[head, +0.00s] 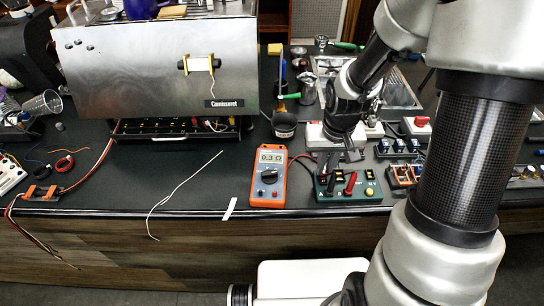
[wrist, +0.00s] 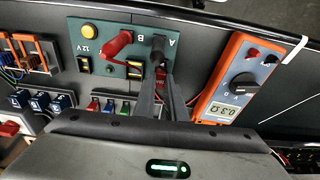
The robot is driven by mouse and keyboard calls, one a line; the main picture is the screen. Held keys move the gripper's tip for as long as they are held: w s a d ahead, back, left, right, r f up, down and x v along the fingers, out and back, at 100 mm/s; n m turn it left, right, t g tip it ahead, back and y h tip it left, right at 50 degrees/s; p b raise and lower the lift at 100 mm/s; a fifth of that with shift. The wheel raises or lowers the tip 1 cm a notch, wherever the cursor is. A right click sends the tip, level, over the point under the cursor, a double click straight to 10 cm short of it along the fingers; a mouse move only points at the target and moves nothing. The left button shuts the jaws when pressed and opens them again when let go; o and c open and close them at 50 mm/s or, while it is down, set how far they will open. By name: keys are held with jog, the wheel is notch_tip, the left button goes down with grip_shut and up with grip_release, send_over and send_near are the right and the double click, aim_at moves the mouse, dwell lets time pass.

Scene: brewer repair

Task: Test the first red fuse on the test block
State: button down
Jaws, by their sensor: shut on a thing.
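The dark green test block (head: 362,196) sits near the counter's front edge; its face with A, B and 12V marks shows in the wrist view (wrist: 108,24). A red probe plug (wrist: 118,44) stands at B and a black one (wrist: 159,47) at A. My gripper (head: 340,163) is over the block's back edge, its fingers (wrist: 161,76) shut on a small red fuse (wrist: 161,72), mostly hidden between the tips. The fuse appears to be at the block's clips; its exact contact is hidden. The orange multimeter (head: 270,178), left of the block, reads about 0.3 Ω.
The steel brewer (head: 150,75) is back left. A white wire (head: 180,185) crosses the bare counter.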

jog(key=shift+r, duration=0.15)
jog(key=shift+r+p, duration=1.95)
jog(key=shift+r, duration=0.45)
